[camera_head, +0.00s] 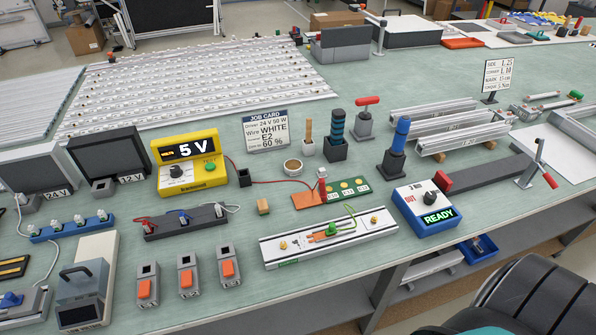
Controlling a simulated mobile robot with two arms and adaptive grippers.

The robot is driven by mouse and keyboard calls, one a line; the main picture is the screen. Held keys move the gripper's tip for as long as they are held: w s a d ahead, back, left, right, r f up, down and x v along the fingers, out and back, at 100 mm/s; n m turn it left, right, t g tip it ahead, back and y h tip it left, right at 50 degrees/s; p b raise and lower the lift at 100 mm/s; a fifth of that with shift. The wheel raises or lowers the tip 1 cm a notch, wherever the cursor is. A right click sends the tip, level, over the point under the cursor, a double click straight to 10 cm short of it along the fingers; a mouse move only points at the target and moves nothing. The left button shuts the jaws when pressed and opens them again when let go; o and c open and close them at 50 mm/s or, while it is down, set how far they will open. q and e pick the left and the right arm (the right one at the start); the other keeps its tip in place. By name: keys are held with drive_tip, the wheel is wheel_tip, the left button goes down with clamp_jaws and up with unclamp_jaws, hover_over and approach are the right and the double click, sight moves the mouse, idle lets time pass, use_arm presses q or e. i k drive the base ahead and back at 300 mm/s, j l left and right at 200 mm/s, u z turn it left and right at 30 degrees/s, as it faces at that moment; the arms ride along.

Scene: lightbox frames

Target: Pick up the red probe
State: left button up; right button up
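I cannot clearly make out a red probe. A thin red lead (280,182) runs from beside a small dark holder (244,177) at the right of the yellow meter (187,162). It reaches a small pale piece (322,173) by the copper and green boards (345,188). Whether a probe is at either end is too small to tell. The meter reads 5 V and has a black knob and a green button. Neither of my grippers is in view.
The green bench (385,85) is crowded. A white rail fixture (330,236) lies at the front, a blue READY box (425,207) to its right. Upright tools (337,135) stand behind the boards. Grey switches (187,276) stand front left.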

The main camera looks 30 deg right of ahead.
sight(323, 194)
drive_tip(key=i+j+z, duration=0.1)
drive_tip(key=i+z, duration=0.15)
drive_tip(key=z, duration=0.2)
drive_tip(key=i+j+z, duration=0.25)
drive_tip(key=z, duration=0.25)
